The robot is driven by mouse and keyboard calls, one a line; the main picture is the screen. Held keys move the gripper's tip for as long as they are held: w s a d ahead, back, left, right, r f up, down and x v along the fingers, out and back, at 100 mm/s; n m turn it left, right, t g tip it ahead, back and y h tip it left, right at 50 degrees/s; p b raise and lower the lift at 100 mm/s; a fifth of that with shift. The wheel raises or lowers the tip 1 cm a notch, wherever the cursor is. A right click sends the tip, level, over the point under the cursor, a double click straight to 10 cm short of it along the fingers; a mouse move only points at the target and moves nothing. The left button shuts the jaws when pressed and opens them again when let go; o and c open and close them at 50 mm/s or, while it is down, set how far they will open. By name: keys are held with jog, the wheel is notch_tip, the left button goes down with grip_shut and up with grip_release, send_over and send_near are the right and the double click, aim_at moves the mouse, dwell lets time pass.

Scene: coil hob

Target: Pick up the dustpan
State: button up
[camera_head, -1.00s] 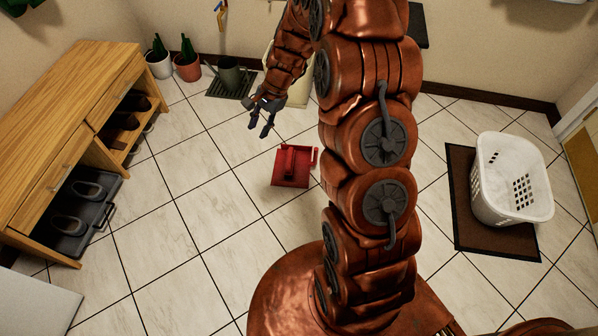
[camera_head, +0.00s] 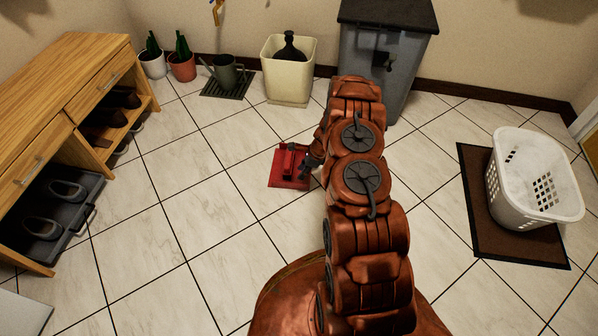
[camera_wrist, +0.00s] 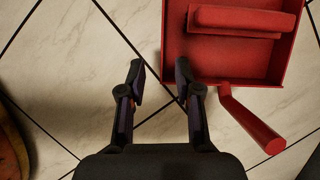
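The red dustpan (camera_head: 287,178) lies on the tiled floor in front of my arm, with a red brush-like bar across its pan. In the wrist view the pan (camera_wrist: 232,62) fills the upper right, and its round handle (camera_wrist: 250,120) slants down to the right. My gripper (camera_wrist: 159,85) is open and empty, its two fingers apart with bare tile between them. The right fingertip is close to the pan's left edge; I cannot tell whether they touch. The handle lies to the right of both fingers. In the head view my gripper (camera_head: 308,168) is at the dustpan's right side, partly hidden by my arm.
A wooden shoe cabinet (camera_head: 75,75) with an open lower tray stands at left. Potted cacti, a watering can (camera_head: 228,75), a cream bin (camera_head: 288,75) and a grey bin (camera_head: 380,65) line the back wall. A white basket (camera_head: 530,185) stands on a brown mat at right.

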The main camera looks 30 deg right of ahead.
aim_at(299, 185)
jog(key=f, duration=0.2)
jog(key=d+f, duration=0.1)
jog(key=shift+s+d+m+b, duration=0.1)
jog(key=shift+s+m+b, duration=0.2)
jog(key=shift+m, duration=0.1)
jog(key=shift+f, duration=0.45)
jog(key=shift+b+x, duration=2)
jog(key=shift+x, duration=1.65)
grip_shut()
